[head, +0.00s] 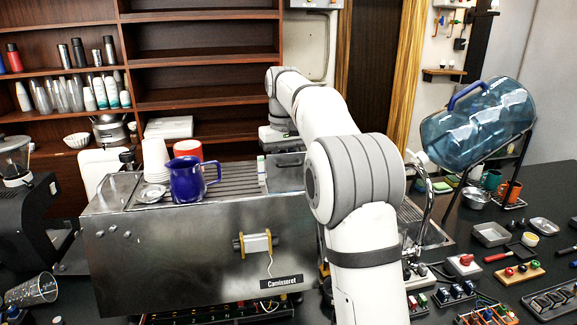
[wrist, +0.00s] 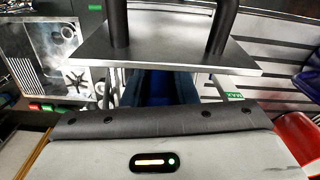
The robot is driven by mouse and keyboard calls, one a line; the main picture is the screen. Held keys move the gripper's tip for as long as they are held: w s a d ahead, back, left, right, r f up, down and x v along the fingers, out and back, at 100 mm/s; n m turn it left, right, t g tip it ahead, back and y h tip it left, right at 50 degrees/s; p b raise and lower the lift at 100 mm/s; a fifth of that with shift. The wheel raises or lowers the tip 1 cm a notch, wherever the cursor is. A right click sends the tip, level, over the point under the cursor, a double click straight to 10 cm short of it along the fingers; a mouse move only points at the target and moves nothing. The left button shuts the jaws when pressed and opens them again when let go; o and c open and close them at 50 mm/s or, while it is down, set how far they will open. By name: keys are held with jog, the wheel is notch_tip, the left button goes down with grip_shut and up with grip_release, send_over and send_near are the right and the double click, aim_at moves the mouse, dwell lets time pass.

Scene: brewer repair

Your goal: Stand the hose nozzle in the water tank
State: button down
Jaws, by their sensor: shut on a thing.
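My gripper (head: 280,137) is over the back of the steel brewer, at the far end of my arm. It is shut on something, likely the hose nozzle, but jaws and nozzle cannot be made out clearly. In the wrist view a dark blue shape (wrist: 160,87) shows below a grey plate with two dark posts; I cannot tell if it is the nozzle. The water tank (head: 262,171) seems to be the clear part with a green mark at the brewer's back; a green MAX label (wrist: 234,96) shows in the wrist view. The nozzle's lower end is hidden.
The brewer's body (head: 190,250) carries a blue jug (head: 187,180), a red cup (head: 189,150) and stacked white cups (head: 155,158) left of my arm. A large blue water bottle (head: 478,125) leans on a rack at right. Small parts crowd the right counter.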

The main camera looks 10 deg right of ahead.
jog(key=shift+f, duration=0.4)
dwell(0.3)
jog(key=c, duration=1.1)
grip_release()
jog(key=shift+o, duration=0.3)
jog(key=o, duration=0.5)
jog(key=shift+d, duration=0.1)
jog(key=shift+o, duration=0.2)
